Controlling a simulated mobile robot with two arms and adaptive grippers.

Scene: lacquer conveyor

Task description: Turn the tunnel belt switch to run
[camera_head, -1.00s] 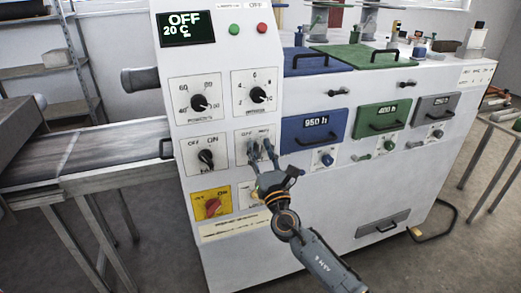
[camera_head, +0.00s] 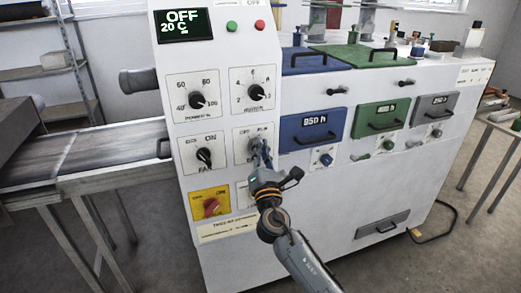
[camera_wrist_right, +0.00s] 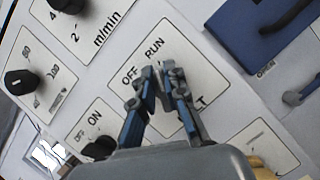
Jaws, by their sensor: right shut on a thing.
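The tunnel belt switch is on a white plate (camera_head: 241,163) marked OFF and RUN, on the front of the white machine. In the right wrist view the plate (camera_wrist_right: 187,52) fills the middle, with OFF and RUN above the fingers and its lower label partly covered. My right gripper (camera_head: 257,147) reaches in from below and is shut on the switch knob. In the right wrist view its fingertips (camera_wrist_right: 162,83) are close together over the knob. The knob is mostly hidden, so its exact angle cannot be told. My left gripper is not in view.
Beside the switch are the fan knob (camera_head: 204,157), two dials (camera_head: 198,100) (camera_head: 256,93) above and a red switch on a yellow plate (camera_head: 222,206). The display (camera_head: 184,24) reads OFF, 20 C. A blue drawer (camera_head: 313,129) is right of my gripper.

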